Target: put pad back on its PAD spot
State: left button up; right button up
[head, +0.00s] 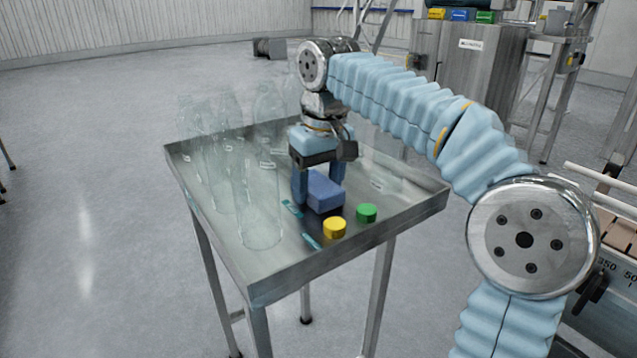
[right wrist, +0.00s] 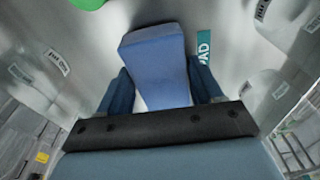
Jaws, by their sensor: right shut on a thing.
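The blue pad (head: 325,193) is a small block between the fingers of my right gripper (head: 318,188), over the metal table. My right gripper is shut on it. In the right wrist view the pad (right wrist: 155,68) sticks out beyond the two blue fingers (right wrist: 158,90). A teal PAD label (right wrist: 203,55) lies on the table just beside the pad; in the head view a teal label (head: 291,209) shows by the pad's left side. I cannot tell whether the pad touches the table. My left gripper is not in view.
A yellow cap (head: 334,229) and a green cap (head: 366,213) stand near the pad. Another teal label (head: 311,242) lies by the yellow cap. Several clear bottles (head: 261,205) stand on the left of the table (head: 300,274), which has a raised rim. Machinery stands behind.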

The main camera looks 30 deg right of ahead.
aim_at(321, 186)
jog(key=o, duration=0.6)
jog(key=shift+f, duration=0.15)
jog(key=shift+c, duration=0.2)
jog(key=o, duration=0.5)
jog(key=shift+c, duration=0.2)
jog(key=r, duration=0.2)
jog(key=r+p, duration=0.1)
jog(key=r, duration=0.2)
jog(key=r+p, duration=0.1)
jog(key=r, duration=0.2)
jog(key=shift+s, duration=0.4)
jog(key=shift+s+r, duration=0.15)
jog(key=shift+r, duration=0.95)
jog(key=shift+s+r, duration=0.15)
jog(key=shift+r, duration=0.9)
